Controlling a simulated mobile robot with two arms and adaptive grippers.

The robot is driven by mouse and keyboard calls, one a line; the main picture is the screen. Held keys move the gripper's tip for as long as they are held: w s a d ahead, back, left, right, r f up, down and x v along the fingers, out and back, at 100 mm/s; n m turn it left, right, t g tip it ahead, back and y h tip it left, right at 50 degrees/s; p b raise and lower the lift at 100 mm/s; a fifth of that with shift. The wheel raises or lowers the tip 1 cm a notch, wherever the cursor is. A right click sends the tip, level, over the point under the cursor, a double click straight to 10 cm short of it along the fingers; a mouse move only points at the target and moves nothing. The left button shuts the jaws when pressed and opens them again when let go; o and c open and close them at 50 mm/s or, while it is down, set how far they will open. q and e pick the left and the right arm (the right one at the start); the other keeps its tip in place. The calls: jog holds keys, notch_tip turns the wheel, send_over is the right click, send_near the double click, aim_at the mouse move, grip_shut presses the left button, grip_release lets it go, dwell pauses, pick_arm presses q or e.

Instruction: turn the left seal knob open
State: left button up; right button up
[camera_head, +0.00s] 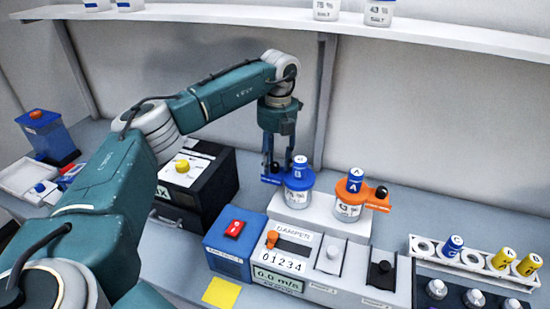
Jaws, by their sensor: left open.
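Two jars stand on a white block (328,222) in the middle of the bench. The left jar (297,197) has a blue collar (300,181) and a blue cap marked B. A blue lever (270,179) sticks out to its left and carries a black knob (275,167). The right jar (347,211) has an orange collar, a blue cap marked A and a black knob (381,192) on an orange lever to the right. My left gripper (279,166) points down over the left lever, open, its fingers around the black knob. Contact is unclear. My right gripper is out of view.
A black box (205,175) with a yellow button stands left of the jars. A blue switch box (228,245) and a damper panel (290,258) are in front. A vial rack (480,262) is at right. A shelf (440,32) runs above.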

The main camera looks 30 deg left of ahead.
pick_arm(q)
jog(key=shift+f, duration=0.1)
jog(key=c, duration=0.3)
grip_shut()
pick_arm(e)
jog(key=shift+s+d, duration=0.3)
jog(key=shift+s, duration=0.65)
